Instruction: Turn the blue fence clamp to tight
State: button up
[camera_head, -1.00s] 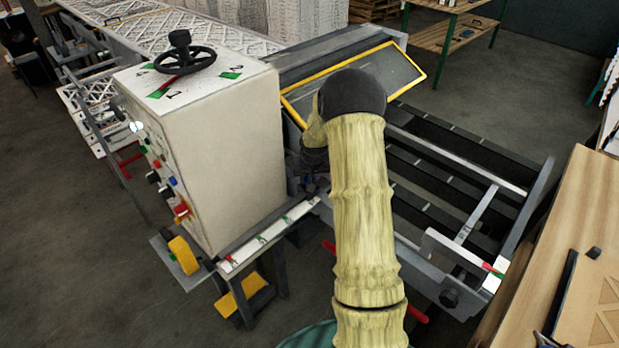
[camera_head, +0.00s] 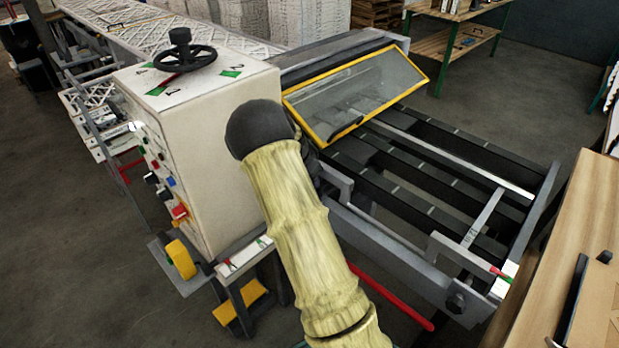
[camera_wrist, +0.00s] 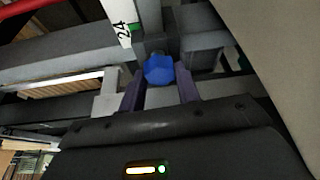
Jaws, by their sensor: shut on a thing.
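The blue fence clamp (camera_wrist: 159,70) shows in the wrist view as a faceted blue knob on a grey bracket. My gripper (camera_wrist: 160,84) has its two dark fingers on either side of the knob and is shut on it. The number 24 is marked on a white scale (camera_wrist: 122,28) just beyond the knob. In the head view my sleeved arm hides the clamp and the gripper, so the knob's turn is hard to judge.
A white machine cabinet (camera_head: 205,150) with a handwheel (camera_head: 184,60) stands left of my arm. A yellow-framed clear guard (camera_head: 355,95) and dark feed rails (camera_head: 420,165) lie to the right. A red bar (camera_head: 395,297) runs low in front. A wooden bench (camera_head: 570,235) stands at far right.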

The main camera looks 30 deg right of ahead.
jog(key=m, duration=0.1)
jog(key=m+g+p, duration=0.1)
jog(key=m, duration=0.1)
jog(key=m+g, duration=0.1)
jog(key=m, duration=0.1)
jog(key=shift+w+a, duration=0.2)
jog(key=shift+w, duration=0.05)
jog(key=shift+m, duration=0.3)
jog(key=o, duration=1)
jog(key=shift+c, duration=0.2)
